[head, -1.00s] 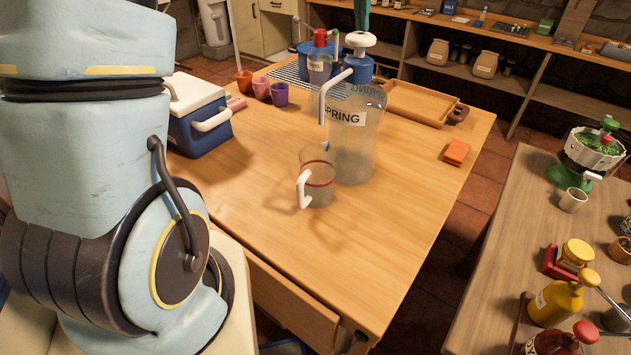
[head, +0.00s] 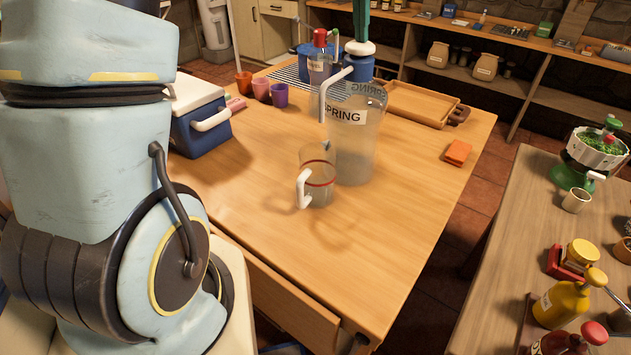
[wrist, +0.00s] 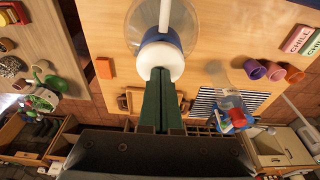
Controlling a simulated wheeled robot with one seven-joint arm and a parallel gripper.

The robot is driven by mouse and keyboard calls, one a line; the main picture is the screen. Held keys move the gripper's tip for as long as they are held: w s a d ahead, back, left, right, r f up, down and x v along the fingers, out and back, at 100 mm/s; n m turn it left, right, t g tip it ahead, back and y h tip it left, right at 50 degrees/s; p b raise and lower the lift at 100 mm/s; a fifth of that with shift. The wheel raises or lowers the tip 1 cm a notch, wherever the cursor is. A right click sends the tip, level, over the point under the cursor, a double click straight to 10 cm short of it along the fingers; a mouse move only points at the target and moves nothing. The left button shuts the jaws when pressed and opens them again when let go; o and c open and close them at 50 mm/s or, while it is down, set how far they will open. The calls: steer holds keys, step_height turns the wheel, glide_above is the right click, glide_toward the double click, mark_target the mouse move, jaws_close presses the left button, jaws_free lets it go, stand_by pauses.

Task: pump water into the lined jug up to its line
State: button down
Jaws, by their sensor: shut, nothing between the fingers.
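The clear lined jug (head: 317,194) stands upright on the wooden table, with a red line around its middle and a white handle at left. I cannot make out a water level in it. The large clear SPRING bottle (head: 352,150) stands right behind it, with a blue collar and white pump head (head: 358,48). Its white spout (head: 324,95) bends down above the jug's mouth. My gripper (head: 361,38) is shut and empty, its green fingertips down on the pump head. In the wrist view, the shut fingers (wrist: 161,78) meet the white pump head (wrist: 160,60).
A blue cooler (head: 200,132) stands at left, with several small cups (head: 262,88) behind it. A bottle with a red cap (head: 320,65), a wooden tray (head: 415,103) and an orange block (head: 457,152) are also on the table. The table front is clear.

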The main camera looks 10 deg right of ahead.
steer(key=shift+r+p, duration=1.75)
steer(key=shift+r, duration=0.1)
steer(key=shift+r, duration=0.1)
steer(key=shift+f, duration=0.4)
steer(key=shift+f+b, duration=1.1)
steer(key=shift+f, duration=0.7)
steer(key=shift+r, duration=0.1)
steer(key=shift+r+p, duration=1.7)
steer(key=shift+r, duration=0.3)
steer(key=shift+r, duration=0.1)
steer(key=shift+f, duration=0.3)
